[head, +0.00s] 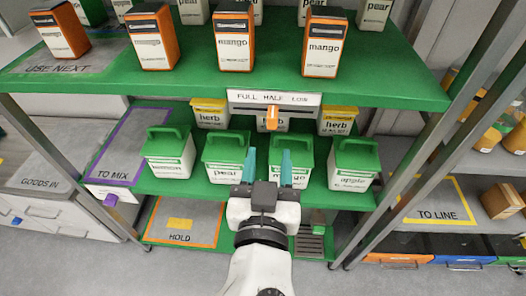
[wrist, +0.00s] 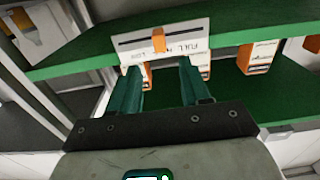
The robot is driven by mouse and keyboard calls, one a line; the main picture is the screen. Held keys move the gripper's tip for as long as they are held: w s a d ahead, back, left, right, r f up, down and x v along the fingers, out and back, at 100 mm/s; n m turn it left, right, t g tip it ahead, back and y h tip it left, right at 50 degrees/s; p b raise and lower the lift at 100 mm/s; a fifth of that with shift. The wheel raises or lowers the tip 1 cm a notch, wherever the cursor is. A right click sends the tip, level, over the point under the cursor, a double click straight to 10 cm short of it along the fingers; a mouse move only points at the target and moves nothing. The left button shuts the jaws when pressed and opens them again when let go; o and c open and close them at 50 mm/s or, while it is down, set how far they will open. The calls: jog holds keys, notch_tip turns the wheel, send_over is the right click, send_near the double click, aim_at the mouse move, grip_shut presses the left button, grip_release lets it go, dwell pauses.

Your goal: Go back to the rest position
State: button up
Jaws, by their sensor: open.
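My gripper (head: 267,168) is open, with two teal fingers pointing at the shelf rack. The sign (wrist: 190,55) appears just beyond the fingertips in the wrist view; contact cannot be told.
Yellow-lidded herb boxes (head: 209,113) stand behind the green-lidded row. Metal rack posts (head: 85,180) flank the shelves. The HOLD area (head: 187,218) lies below left, and TO LINE (head: 437,204) is at right.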

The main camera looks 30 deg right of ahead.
jog(key=s+d+f+n+g+y, duration=0.1)
jog(key=s+d+f+g+y, duration=0.1)
jog(key=d+f+g, duration=0.5)
jog(key=s+d+f+n+g+y, duration=0.15)
jog(key=d+f, duration=0.25)
jog(key=f, duration=0.6)
jog(key=s+f+n+g+y, duration=0.4)
jog(key=s+f+y, duration=0.3)
jog(key=s+f, duration=0.6)
jog(key=shift+s+a+g, duration=0.25)
jog(key=shift+s+g, duration=0.3)
jog(key=shift+f, duration=0.1)
dwell(0.7)
